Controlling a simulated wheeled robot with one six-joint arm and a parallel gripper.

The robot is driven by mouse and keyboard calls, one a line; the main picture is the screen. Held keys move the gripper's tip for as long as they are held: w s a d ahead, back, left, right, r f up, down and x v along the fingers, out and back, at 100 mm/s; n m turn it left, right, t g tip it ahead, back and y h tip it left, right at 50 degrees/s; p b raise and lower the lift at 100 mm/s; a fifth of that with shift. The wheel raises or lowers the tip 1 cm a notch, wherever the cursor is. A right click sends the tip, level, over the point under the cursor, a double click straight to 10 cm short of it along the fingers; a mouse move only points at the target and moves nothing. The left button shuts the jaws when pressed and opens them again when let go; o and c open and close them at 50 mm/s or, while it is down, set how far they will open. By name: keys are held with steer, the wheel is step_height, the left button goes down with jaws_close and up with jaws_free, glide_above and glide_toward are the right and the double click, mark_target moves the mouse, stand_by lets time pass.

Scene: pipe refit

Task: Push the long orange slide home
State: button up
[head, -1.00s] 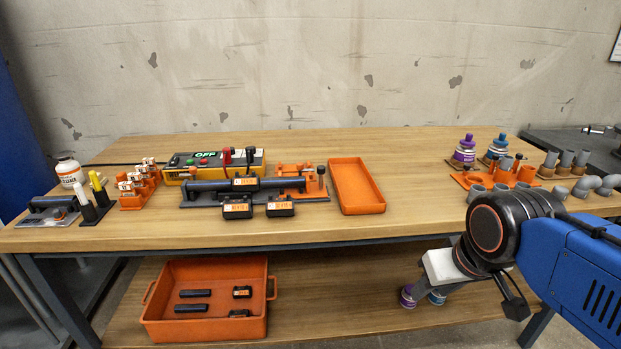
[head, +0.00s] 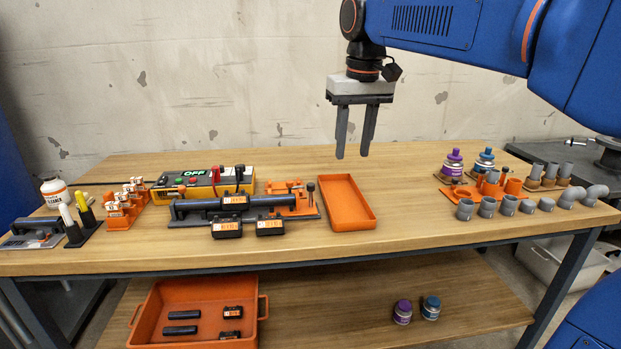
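An orange slide piece (head: 296,199) shows at the right end of a dark clamp rig on the table, behind and beside the end of a black pipe (head: 205,204). A small black-topped post (head: 311,196) stands at its right edge. I cannot tell how far the slide is in, and part of it is hidden by the rig. My gripper (head: 352,156) points down above the table's back, to the right of the slide and well above it. Its two grey fingers are apart with nothing between them.
An empty orange tray (head: 369,209) lies just right of the rig. Black labelled fittings (head: 270,228) sit in front of it, and a yellow box marked OFF (head: 215,172) stands behind. Grey pipe fittings (head: 508,206) and bottles (head: 452,164) are at the right. The middle right tabletop is clear.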

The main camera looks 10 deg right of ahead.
step_height(320, 180, up, 5)
steer(key=g, duration=0.1)
glide_above(310, 184)
steer(key=shift+n+g, duration=0.3)
steer(key=shift+n, duration=0.1)
step_height(310, 184, down, 18)
steer(key=shift+w+d+r, duration=0.1)
steer(key=shift+r, duration=0.1)
steer(key=shift+c, duration=0.6)
jaws_close()
